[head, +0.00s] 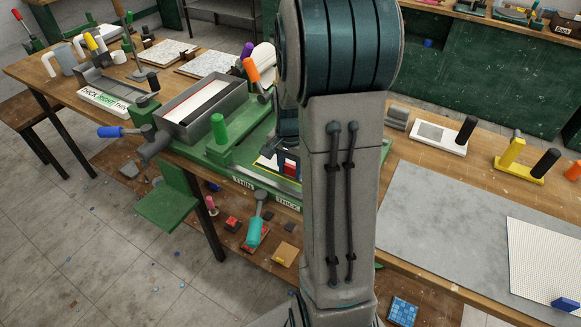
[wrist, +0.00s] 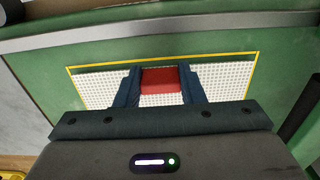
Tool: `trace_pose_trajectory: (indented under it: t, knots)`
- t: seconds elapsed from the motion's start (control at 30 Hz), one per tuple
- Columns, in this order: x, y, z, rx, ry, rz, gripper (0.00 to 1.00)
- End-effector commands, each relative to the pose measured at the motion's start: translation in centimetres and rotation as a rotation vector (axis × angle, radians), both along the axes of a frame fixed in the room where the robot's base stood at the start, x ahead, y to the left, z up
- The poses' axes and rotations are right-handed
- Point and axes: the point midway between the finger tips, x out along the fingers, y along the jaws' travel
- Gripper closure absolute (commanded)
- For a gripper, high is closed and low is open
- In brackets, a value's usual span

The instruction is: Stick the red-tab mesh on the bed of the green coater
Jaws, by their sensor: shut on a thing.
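My gripper (wrist: 160,72) is shut on the red tab (wrist: 160,86) of a white mesh sheet (wrist: 225,78). In the wrist view, the mesh lies over the green bed (wrist: 285,62) of the coater, inside a yellow outline (wrist: 180,58). A dark strip shows between the mesh's far edge and the outline; I cannot tell whether the sheet touches the bed. In the head view, the green coater (head: 215,158) stands on the bench, with THIN and THICK labels at its front. My arm hides much of its right part, and most of the gripper and mesh.
A grey trough (head: 203,108) and a green knob (head: 218,128) stand on the coater's left part. At right, a grey mat (head: 430,215) carries another mesh sheet (head: 540,260) with a blue tab (head: 565,305). Black-handled tools, including a yellow one (head: 515,160), stand behind it.

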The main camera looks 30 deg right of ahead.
Motion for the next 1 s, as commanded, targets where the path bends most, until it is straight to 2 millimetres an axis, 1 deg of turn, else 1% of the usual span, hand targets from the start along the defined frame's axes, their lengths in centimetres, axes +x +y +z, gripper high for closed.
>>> trace_pose_trajectory:
  t: [0.07, 0.37, 0.4, 0.43, 0.47, 0.77, 0.87, 0.97, 1.0]
  knots:
    - [0.0, 0.0, -0.2, 0.0, 0.0, 0.0, 0.93]
    - [0.0, 0.0, -0.1, 0.0, 0.0, 0.0, 0.93]
    - [0.0, 0.0, -0.1, 0.0, 0.0, 0.0, 0.53]
    - [0.0, 0.0, -0.1, 0.0, 0.0, 0.0, 0.45]
    - [0.0, 0.0, -0.1, 0.0, 0.0, 0.0, 0.39]
    - [0.0, 0.0, 0.0, -0.001, -0.001, 0.0, 0.39]
    - [0.1, 0.0, 0.8, -0.002, -0.003, 0.0, 0.39]
    - [0.1, 0.0, 2.3, -0.002, -0.005, 0.0, 0.39]
    - [0.1, 0.0, 3.2, -0.002, -0.007, 0.0, 0.39]
